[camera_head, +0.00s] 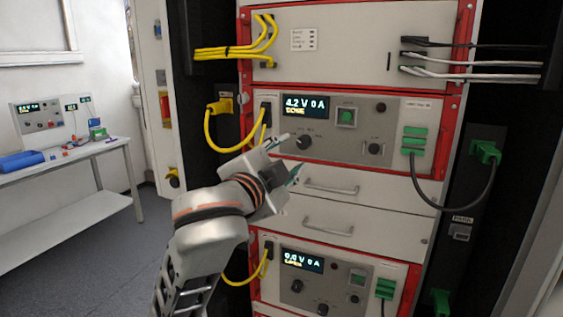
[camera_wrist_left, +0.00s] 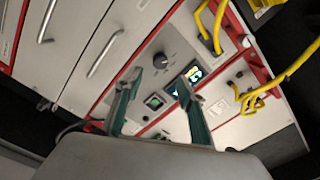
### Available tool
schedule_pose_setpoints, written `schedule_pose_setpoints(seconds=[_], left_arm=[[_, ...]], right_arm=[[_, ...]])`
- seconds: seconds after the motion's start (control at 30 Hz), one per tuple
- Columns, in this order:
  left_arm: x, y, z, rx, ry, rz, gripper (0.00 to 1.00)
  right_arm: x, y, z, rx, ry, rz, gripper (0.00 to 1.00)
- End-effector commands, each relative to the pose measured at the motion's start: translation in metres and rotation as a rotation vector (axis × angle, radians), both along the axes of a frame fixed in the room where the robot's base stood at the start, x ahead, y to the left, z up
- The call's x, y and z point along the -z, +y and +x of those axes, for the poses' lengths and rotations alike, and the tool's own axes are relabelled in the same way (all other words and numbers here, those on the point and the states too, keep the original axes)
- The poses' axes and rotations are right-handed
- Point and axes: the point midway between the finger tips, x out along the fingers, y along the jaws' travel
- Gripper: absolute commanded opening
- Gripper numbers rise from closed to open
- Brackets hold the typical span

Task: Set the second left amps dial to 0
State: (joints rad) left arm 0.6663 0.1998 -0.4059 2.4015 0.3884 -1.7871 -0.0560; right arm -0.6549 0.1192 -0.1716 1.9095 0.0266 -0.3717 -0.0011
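The upper cycler unit (camera_head: 330,120) has a lit display (camera_head: 305,106) reading 4.2 V 0 A. Below the display is a black dial (camera_head: 304,142), and another black knob (camera_head: 375,149) sits at its right. The lower unit (camera_head: 330,275) has a display (camera_head: 302,262) reading 0.0 V 0 A and a black dial (camera_head: 296,286). My left gripper (camera_head: 291,155) is open and empty, near the upper unit's left dial. In the left wrist view the open fingers (camera_wrist_left: 159,97) point toward the panel, with that dial (camera_wrist_left: 161,62) just beyond them, apart. Dial labels are too small to read.
Yellow cables (camera_head: 212,140) hang left of the upper unit, and a dark cable with green plugs (camera_head: 487,152) at right. Drawers with metal handles (camera_head: 330,188) lie between the units. A white table (camera_head: 70,160) stands at the far left.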

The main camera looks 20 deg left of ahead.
Motion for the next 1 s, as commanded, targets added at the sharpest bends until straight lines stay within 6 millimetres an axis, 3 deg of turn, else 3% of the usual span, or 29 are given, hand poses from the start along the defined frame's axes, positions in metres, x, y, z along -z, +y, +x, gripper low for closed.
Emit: schedule_pose_setpoints(seconds=[0.1, 0.3, 0.8, 0.93, 1.0], left_arm=[[0.0, -0.001, -0.019, 0.004, 0.0, -0.003, 0.39], [0.0, 0.001, -0.034, 0.0, 0.001, 0.0, 0.39], [0.001, 0.001, -0.035, -0.001, 0.003, 0.0, 0.39], [0.025, -0.001, -0.027, 0.009, 0.041, -0.029, 0.39], [0.054, -0.004, -0.017, 0.02, 0.086, -0.066, 0.39]], right_arm=[[0.0, 0.0, 0.0, -0.001, -0.001, -0.001, 0.4], [0.0, 0.0, 0.0, -0.001, -0.001, -0.001, 0.4], [-0.001, 0.0, 0.001, -0.001, -0.002, 0.0, 0.4], [-0.001, 0.0, 0.001, -0.001, -0.002, 0.0, 0.4], [-0.001, 0.0, 0.001, -0.001, -0.003, 0.0, 0.4]])
